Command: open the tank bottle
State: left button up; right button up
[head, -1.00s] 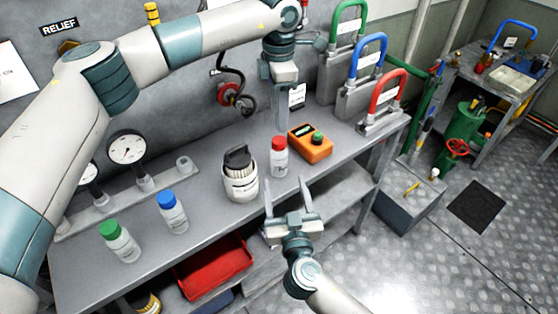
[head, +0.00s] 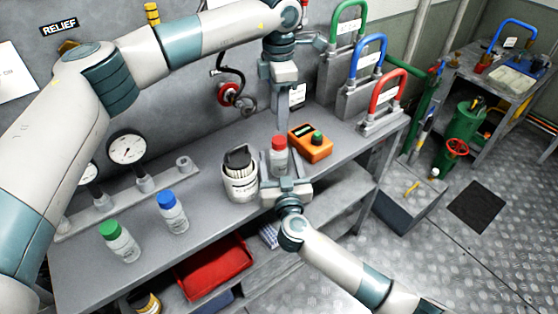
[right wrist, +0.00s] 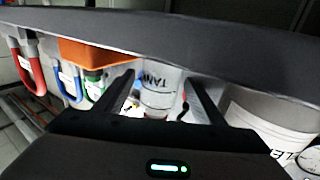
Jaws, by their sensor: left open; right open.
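The tank bottle (head: 279,156), white with a red cap, stands upright near the front edge of the grey workbench (head: 225,222). My left gripper (head: 278,122) is open and empty, pointing down above and just behind the red cap.
An orange meter (head: 311,144) sits to the right. Blue-capped (head: 172,212) and green-capped (head: 120,241) bottles stand farther left. Large padlock-like blocks (head: 384,105) stand at the bench's right end.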

grip_shut()
